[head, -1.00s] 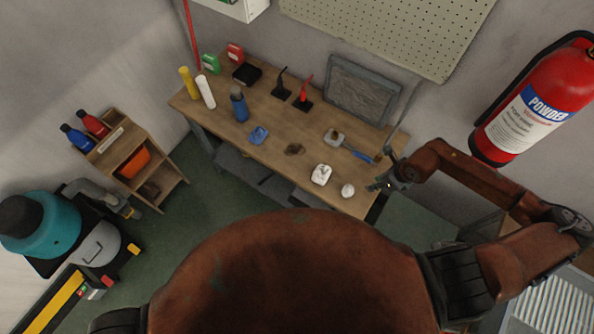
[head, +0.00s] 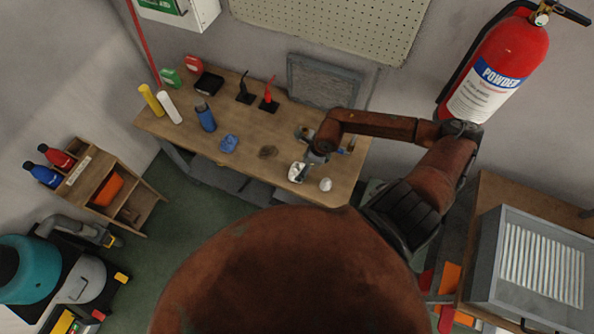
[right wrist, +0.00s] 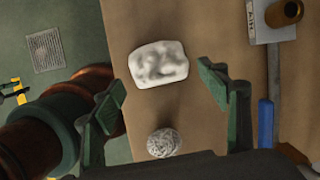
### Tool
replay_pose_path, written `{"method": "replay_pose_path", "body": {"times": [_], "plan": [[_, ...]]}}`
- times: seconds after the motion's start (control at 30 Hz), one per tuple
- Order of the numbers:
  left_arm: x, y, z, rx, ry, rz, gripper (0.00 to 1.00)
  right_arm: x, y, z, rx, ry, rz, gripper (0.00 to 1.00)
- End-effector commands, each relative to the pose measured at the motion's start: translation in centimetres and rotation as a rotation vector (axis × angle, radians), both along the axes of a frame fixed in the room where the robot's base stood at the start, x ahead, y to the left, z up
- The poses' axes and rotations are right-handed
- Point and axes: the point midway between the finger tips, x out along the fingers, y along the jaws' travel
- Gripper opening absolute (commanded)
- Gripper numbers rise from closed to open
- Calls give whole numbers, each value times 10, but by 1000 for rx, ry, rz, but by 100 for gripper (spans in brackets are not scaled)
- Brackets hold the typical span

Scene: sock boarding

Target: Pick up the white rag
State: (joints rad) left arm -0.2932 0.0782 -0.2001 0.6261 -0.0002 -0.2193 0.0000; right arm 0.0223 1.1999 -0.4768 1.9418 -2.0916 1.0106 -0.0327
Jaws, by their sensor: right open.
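The white rag (head: 296,173) lies crumpled on the wooden workbench, near its front edge. In the right wrist view the white rag (right wrist: 159,64) lies ahead of and between the two green fingers. My right gripper (head: 314,159) is over the bench beside the rag and partly covers it in the head view. In the right wrist view my right gripper (right wrist: 160,88) is open, with nothing between its fingers. The height between the fingers and the rag is hard to tell. My left gripper is not in view.
A ball of white string (head: 326,184) lies close to the rag. A blue rag (head: 229,143), a dark brown one (head: 268,152) and a blue bottle (head: 206,117) are further left on the workbench (head: 240,166). A blue-handled tool (right wrist: 266,122) lies right of the gripper.

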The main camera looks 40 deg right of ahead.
Motion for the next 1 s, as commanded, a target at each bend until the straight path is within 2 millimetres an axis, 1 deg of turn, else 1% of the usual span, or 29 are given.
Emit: {"method": "replay_pose_path", "body": {"times": [0.03,0.1,0.17,0.23,0.37,0.57,1.0], "plan": [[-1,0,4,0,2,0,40,3,5,-5,4,0,0,73],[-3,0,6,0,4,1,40,7,9,-14,5,0,1,78],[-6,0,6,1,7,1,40,10,9,-23,3,-1,1,81],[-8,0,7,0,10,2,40,11,10,-31,3,1,1,81],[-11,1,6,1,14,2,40,12,10,-37,0,0,3,81],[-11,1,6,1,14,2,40,12,10,-37,0,0,3,80],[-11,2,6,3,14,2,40,12,10,-37,0,0,2,50]]}}
